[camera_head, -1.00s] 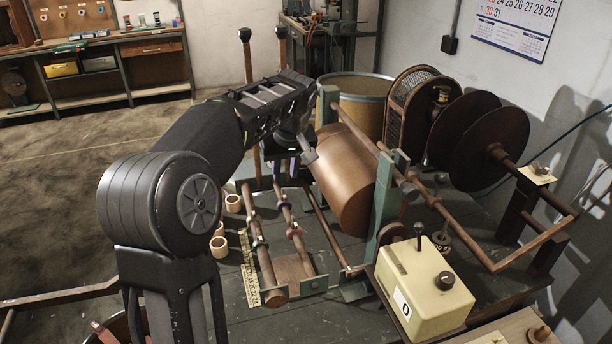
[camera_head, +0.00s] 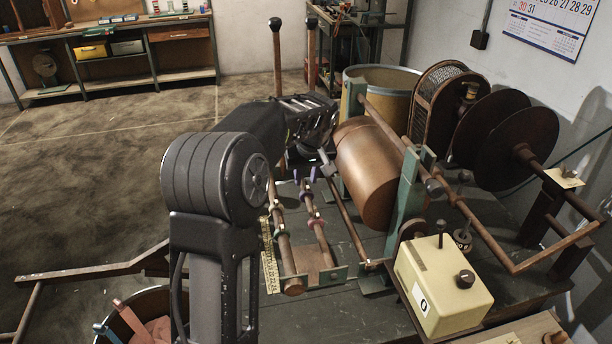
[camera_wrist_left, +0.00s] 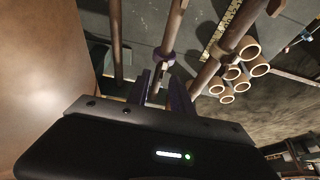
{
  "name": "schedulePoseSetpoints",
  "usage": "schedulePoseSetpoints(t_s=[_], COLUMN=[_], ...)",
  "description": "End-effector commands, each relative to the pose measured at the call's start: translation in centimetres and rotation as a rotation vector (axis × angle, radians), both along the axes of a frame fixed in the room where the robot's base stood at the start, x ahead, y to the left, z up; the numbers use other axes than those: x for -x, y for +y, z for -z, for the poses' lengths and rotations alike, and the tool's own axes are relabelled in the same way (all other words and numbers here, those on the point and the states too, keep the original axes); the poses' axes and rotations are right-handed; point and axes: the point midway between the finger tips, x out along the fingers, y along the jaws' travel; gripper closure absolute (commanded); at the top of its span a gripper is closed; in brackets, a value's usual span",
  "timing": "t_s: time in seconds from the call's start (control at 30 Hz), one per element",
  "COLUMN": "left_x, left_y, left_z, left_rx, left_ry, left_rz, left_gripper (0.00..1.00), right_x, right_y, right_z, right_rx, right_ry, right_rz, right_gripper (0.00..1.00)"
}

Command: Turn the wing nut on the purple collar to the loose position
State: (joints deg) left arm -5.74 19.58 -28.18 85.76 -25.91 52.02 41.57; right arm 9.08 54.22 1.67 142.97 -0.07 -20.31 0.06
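The purple collar (camera_wrist_left: 163,57) is around a brown rod in the left wrist view. In the head view the collar (camera_head: 305,187) is small, just below my left gripper (camera_head: 305,175). My left gripper's two fingers (camera_wrist_left: 163,88) are apart in the wrist view, with a rod showing between them. They point toward the collar; I cannot tell whether they touch it. The wing nut is too small and dark to make out, so its position cannot be read. My right gripper is not in view.
A large copper-brown roller (camera_head: 372,172) stands right of the gripper. Another collared rod (camera_head: 284,245) runs to its left. A cream box (camera_head: 440,288) marked 0 is at the front right.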

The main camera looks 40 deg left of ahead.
Motion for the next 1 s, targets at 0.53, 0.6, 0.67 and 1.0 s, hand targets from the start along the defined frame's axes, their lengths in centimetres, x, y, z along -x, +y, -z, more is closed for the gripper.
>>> schedulePoseSetpoints(t_s=[0.53, 0.6, 0.67, 1.0], left_x=[-0.09, -0.1, -0.1, -0.07], left_y=[0.15, 0.14, 0.14, 0.1], left_z=[0.45, 0.44, 0.44, 0.47], left_rx=[0.0, 0.0, 0.0, 0.001], left_ry=[0.0, 0.0, 0.0, 0.002], left_rz=[0.0, 0.0, 0.0, 0.0], left_gripper=[0.9, 0.96, 1.0, 1.0], right_x=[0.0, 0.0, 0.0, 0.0], right_y=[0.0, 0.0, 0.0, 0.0], right_z=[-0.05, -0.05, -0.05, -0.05], right_rx=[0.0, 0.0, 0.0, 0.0], right_ry=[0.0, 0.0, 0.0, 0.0], right_rz=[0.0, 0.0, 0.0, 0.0], right_gripper=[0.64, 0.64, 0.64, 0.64])
